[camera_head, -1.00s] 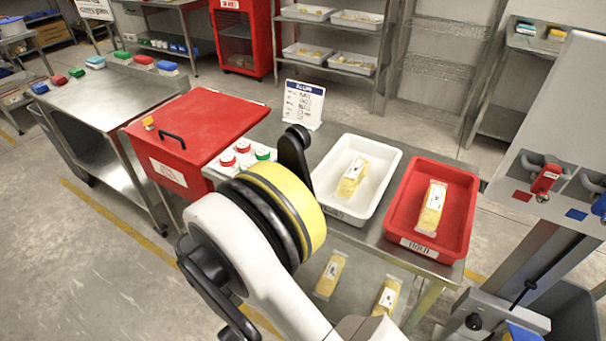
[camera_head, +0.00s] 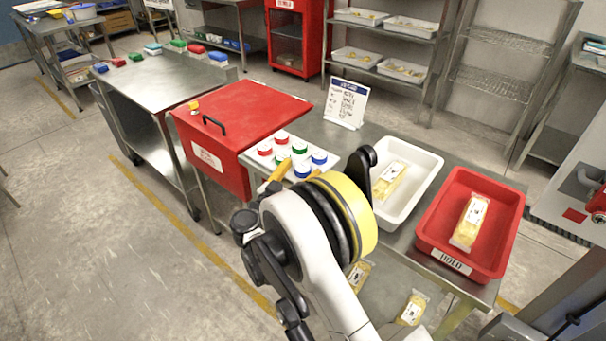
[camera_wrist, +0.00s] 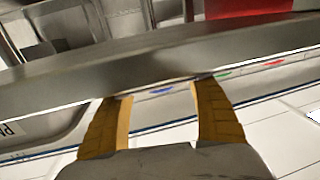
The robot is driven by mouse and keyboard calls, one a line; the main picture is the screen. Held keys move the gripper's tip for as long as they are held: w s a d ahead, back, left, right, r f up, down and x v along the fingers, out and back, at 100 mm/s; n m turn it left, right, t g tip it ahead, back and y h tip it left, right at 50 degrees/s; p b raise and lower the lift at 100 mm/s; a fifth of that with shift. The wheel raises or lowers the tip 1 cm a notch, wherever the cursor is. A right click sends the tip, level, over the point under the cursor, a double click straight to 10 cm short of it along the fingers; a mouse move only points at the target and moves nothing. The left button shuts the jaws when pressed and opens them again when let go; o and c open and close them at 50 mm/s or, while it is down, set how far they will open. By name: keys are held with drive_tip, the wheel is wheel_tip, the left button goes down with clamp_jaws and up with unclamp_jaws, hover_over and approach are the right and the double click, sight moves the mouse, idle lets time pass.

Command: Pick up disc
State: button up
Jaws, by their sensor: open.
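Several red, green and blue discs sit on a white board (camera_head: 252,158) at the left end of the steel table in the head view. They include a red disc (camera_head: 282,136), a green disc (camera_head: 299,147) and a blue disc (camera_head: 319,158). The task does not say which disc is meant. My gripper (camera_wrist: 162,88) is open and empty, with its two yellow fingers apart in the wrist view. In the head view the fingers show partly behind my arm, at the board's near edge. Blurred blue, green and red marks lie beyond the fingertips in the wrist view; I cannot tell what they are.
A red lidded box (camera_head: 240,125) stands left of the board. A sign (camera_head: 345,103) stands behind it. A white tray (camera_head: 425,170) and a red HOLD tray (camera_head: 505,225), each with a yellow pack, are to the right. More packs lie lower down.

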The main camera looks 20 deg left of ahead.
drive_tip(key=shift+w+d, duration=0.1)
drive_tip(key=shift+w, duration=0.35)
drive_tip(key=c, duration=1.3)
drive_tip(key=shift+r, duration=0.15)
